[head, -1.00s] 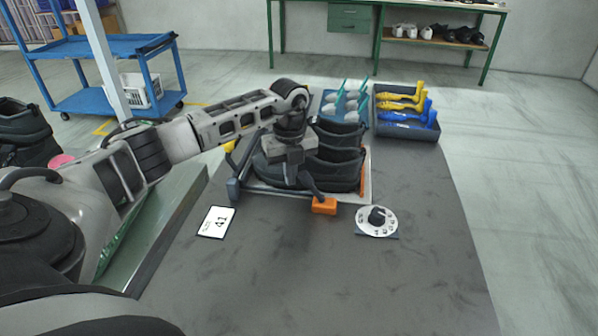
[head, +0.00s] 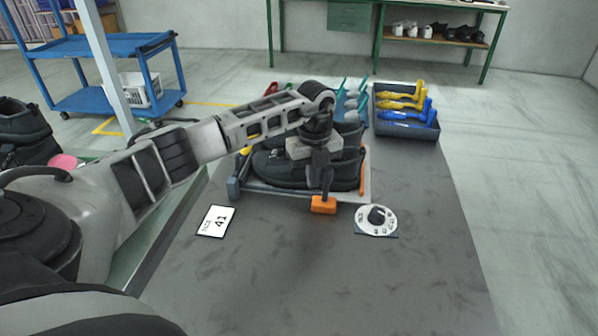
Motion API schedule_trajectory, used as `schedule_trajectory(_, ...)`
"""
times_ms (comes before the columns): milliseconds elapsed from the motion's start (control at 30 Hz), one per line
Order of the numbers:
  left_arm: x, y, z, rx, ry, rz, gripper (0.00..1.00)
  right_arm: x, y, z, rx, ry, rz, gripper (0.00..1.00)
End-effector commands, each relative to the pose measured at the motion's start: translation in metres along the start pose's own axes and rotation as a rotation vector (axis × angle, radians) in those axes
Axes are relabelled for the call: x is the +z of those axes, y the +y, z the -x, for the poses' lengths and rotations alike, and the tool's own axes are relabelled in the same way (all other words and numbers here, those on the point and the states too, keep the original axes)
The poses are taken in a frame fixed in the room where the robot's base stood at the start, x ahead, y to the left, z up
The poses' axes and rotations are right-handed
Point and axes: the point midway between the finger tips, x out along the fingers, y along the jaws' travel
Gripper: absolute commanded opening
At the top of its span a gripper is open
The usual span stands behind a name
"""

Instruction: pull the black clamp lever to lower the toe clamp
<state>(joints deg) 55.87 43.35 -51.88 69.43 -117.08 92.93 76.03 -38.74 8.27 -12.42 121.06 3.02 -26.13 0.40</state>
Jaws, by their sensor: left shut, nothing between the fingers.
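My left gripper (head: 325,186) points down in front of the black shoes, just above an orange block (head: 323,207) at the near edge of the shoe fixture. It is shut and holds nothing. The dark, narrow part rising from the orange block, which looks like the clamp lever, overlaps the fingers in the picture. I cannot tell whether they touch. Black shoes (head: 275,170) stand in the fixture (head: 262,189), partly hidden by my left arm. The toe clamp cannot be made out. My right gripper is out of view.
A white dial (head: 362,222) lies right of the orange block. A card marked 41 (head: 216,221) lies to the left. A tray (head: 408,132) of yellow and blue shoe lasts stands at the back right. The front of the grey table (head: 310,285) is clear.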

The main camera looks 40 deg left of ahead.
Motion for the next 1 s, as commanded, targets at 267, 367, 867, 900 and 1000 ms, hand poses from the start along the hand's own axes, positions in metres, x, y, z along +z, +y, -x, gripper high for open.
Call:
schedule_trajectory(267, -0.007, -0.013, 0.000, 0.000, 0.000, -0.002, 0.00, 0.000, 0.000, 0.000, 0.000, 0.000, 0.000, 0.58)
schedule_trajectory(367, -0.010, -0.017, 0.000, 0.000, 0.000, -0.002, 0.00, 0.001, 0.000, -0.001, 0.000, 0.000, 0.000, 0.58)
schedule_trajectory(867, -0.013, -0.023, 0.000, 0.000, 0.000, 0.000, 0.00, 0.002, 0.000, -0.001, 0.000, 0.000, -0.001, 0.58)
schedule_trajectory(900, -0.013, -0.023, 0.000, 0.000, 0.000, 0.000, 0.00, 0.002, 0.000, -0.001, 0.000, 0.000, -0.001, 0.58)
schedule_trajectory(1000, -0.013, -0.023, 0.000, 0.000, 0.000, 0.000, 0.00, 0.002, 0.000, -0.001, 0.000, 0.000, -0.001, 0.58)
